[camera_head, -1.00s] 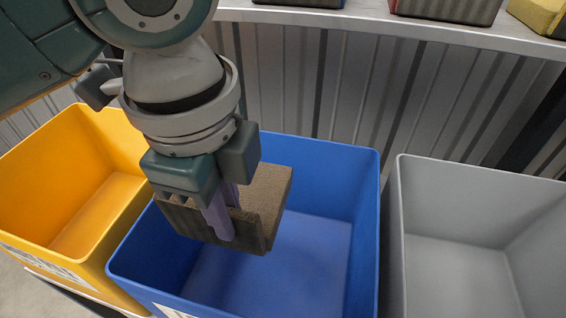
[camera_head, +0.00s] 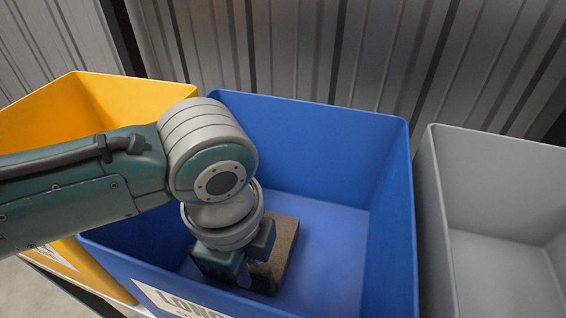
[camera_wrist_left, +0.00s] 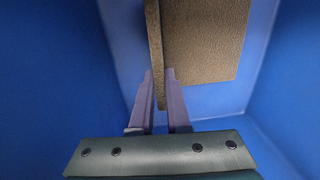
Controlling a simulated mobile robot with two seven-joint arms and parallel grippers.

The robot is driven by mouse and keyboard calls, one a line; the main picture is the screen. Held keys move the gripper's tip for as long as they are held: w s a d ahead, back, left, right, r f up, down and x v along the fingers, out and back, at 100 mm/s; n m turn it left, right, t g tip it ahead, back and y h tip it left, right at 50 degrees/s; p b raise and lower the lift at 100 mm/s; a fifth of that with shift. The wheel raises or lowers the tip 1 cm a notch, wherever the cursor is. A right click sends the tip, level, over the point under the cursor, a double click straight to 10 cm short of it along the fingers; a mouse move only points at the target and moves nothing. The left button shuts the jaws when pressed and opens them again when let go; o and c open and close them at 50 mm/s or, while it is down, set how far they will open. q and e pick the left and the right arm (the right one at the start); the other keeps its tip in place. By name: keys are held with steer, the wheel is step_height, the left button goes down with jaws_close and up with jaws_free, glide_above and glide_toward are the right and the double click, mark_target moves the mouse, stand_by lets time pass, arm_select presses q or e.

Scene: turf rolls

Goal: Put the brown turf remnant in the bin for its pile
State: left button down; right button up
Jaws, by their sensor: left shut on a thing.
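The brown turf remnant (camera_head: 283,250) is a flat, rough-textured slab inside the blue bin (camera_head: 392,215), low down near its left front corner. The label on the bin's front wall begins "LONG"; the rest is not readable. My left gripper (camera_head: 256,278) reaches down into the blue bin and is shut on the remnant. In the left wrist view the two fingers (camera_wrist_left: 160,95) pinch the remnant's edge (camera_wrist_left: 205,45), and blue walls surround it. I cannot tell whether the remnant touches the bin floor. My right gripper is not in view.
A yellow bin (camera_head: 85,105) stands to the left of the blue bin, and a grey bin (camera_head: 490,180) stands to the right. A corrugated metal wall (camera_head: 330,50) is behind them. The blue bin's floor to the right of the remnant is bare.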

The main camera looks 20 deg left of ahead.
arm_select(q)
steer(key=c, duration=1.3)
jaws_free()
steer(key=shift+f, duration=0.1)
steer(key=o, duration=0.4)
step_height(320, 180, up, 12)
steer(key=s+p, duration=0.1)
steer(key=p, duration=0.5)
